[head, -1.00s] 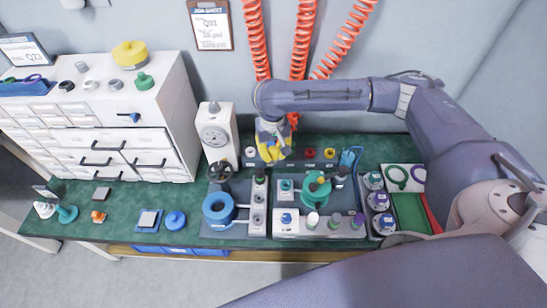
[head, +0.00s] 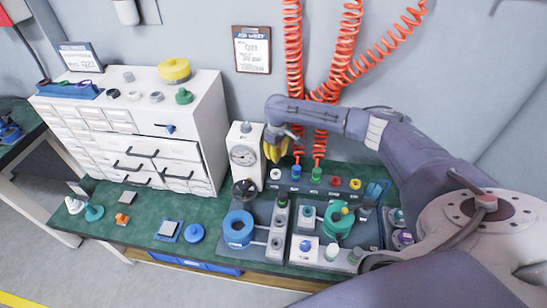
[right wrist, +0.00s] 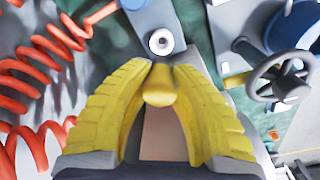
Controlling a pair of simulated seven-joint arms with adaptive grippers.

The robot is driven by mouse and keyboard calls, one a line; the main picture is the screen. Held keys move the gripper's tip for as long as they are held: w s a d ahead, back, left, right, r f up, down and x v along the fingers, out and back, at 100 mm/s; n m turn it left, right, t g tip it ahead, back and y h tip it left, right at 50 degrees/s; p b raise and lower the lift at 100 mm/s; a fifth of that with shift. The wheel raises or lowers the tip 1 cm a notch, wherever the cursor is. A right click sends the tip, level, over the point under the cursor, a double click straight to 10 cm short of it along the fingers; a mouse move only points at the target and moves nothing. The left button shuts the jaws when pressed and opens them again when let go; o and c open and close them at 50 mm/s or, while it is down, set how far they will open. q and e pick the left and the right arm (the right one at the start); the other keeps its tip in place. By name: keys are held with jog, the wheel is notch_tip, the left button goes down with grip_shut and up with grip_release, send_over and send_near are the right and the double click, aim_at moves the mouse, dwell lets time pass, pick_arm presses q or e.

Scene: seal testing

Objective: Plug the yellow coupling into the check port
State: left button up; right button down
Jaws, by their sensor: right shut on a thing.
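My right gripper (head: 274,158) has yellow fingers and hangs over the left end of the rear port rail. In the right wrist view its fingers (right wrist: 160,75) are shut on a yellow coupling (right wrist: 159,88), whose rounded end shows between them. A pale ring-shaped port with a dark hole (right wrist: 161,42) lies just beyond the fingertips, apart from the coupling in the picture. It looks like the white port (head: 276,174) at the rail's left end, but I cannot tell whether it is the check port. My left gripper is not in view.
On the rail, blue (head: 296,172) and green (head: 316,174) fittings, a red port (head: 335,183) and a yellow port (head: 355,184) stand to the right. A gauge box (head: 243,157) stands close left. Orange coiled hoses (head: 294,60) hang behind. A handwheel (right wrist: 277,78) shows in the right wrist view.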

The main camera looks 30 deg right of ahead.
jog(key=shift+n, duration=0.5)
jog(key=shift+f, duration=0.2)
jog(key=shift+f, duration=2.5)
jog(key=shift+f, duration=1.5)
jog(key=c, duration=1.2)
grip_release()
jog(key=shift+s+r, duration=0.15)
jog(key=shift+r, duration=2.85)
jog(key=shift+s+r, duration=0.1)
jog(key=shift+r, duration=2.9)
